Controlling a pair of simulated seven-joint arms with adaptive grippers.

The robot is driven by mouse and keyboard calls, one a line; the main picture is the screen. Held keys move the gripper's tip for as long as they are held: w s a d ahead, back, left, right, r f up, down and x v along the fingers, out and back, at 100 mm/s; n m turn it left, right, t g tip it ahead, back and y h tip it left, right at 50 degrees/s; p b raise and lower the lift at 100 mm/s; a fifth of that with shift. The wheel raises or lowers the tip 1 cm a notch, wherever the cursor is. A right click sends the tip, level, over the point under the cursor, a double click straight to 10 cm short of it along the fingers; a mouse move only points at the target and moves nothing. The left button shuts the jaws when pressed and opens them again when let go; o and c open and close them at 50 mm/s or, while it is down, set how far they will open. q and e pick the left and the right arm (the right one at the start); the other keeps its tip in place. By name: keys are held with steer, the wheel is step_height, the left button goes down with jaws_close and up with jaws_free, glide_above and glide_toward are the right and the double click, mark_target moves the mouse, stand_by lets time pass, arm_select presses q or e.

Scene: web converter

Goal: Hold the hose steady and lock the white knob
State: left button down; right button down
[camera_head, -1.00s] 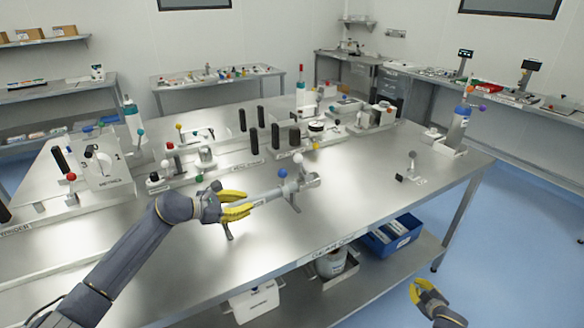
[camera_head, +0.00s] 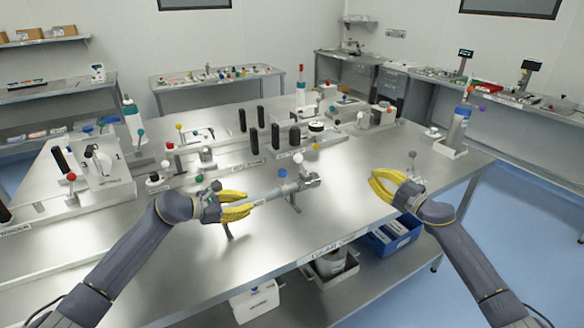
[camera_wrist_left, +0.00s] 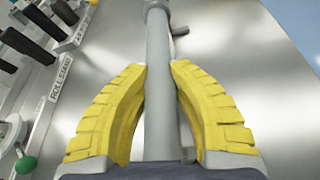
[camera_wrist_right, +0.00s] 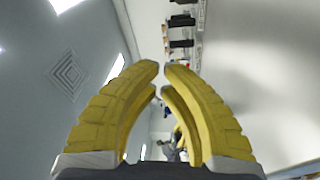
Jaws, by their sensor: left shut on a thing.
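The hose is a light grey tube (camera_head: 268,196) that lies across a stand near the front of the bench. In the left wrist view the tube (camera_wrist_left: 158,90) runs between the fingers. My left gripper (camera_head: 240,205) is shut on its near left part. The white knob (camera_head: 298,158) is a ball on a stem by the fitting at the tube's right end (camera_head: 311,180). A blue knob (camera_head: 282,172) sits just left of it. My right gripper (camera_head: 373,178) is right of the fitting, apart from the knob. Its tips (camera_wrist_right: 162,66) look close together with nothing seen between them.
Several dark upright posts (camera_head: 294,137) and fixtures with coloured knobs stand behind the tube. A small stand with a grey ball (camera_head: 412,154) is behind my right gripper. The bench's front right (camera_head: 350,215) is clear. A blue bin (camera_head: 392,238) is on the shelf below.

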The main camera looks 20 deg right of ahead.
mark_target(301, 166)
steer(key=s+a+r+n+g+y, duration=0.1)
steer(key=a+r+n+g+y, duration=0.1)
steer(key=a, duration=0.8)
steer(key=a+r+n+g+y, duration=0.2)
steer(key=a+n, duration=0.4)
steer(key=a, duration=0.4)
step_height(301, 166, up, 2)
steer(key=shift+s+a+r+n+g, duration=0.25)
steer(key=shift+s+a+n+g, duration=0.15)
steer(key=shift+g, duration=0.5)
steer(key=x, duration=1)
steer(key=shift+r, duration=0.1)
steer(key=shift+w+d+r+m, duration=0.1)
steer(key=shift+d+r+m, duration=0.05)
steer(key=shift+d+m, duration=0.15)
steer(key=shift+w+d+r+m+t+y, duration=0.1)
steer(key=shift+d+r+m+t+y, duration=0.2)
steer(key=shift+m, duration=0.1)
